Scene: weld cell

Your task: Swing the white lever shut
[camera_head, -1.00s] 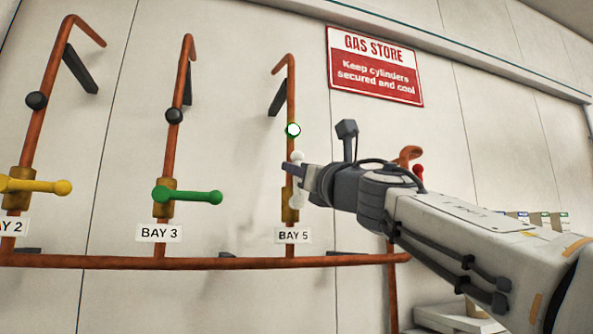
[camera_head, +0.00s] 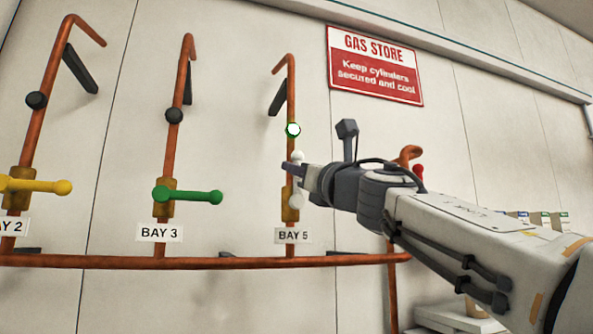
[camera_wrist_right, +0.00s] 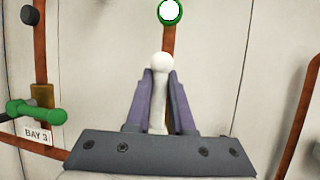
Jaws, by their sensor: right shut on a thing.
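The white lever (camera_head: 297,157) is on the Bay 5 pipe, in front of the brass valve body (camera_head: 290,207). It stands upright, along the pipe, with its round knob at the top. My right gripper (camera_head: 290,168) is shut on the lever; its fingers hide the lever's middle in the head view. In the right wrist view the lever (camera_wrist_right: 159,95) stands between the two fingers of the gripper (camera_wrist_right: 160,88), its knob just above the tips. A round white gauge with a green rim (camera_head: 293,130) is on the pipe above. My left gripper is not in view.
The green lever (camera_head: 190,196) at Bay 3 and the yellow lever (camera_head: 35,185) at Bay 2 lie level, to the left. A copper manifold pipe (camera_head: 200,262) runs below. A red sign (camera_head: 375,65) hangs above right. The wall between Bays 3 and 5 is clear.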

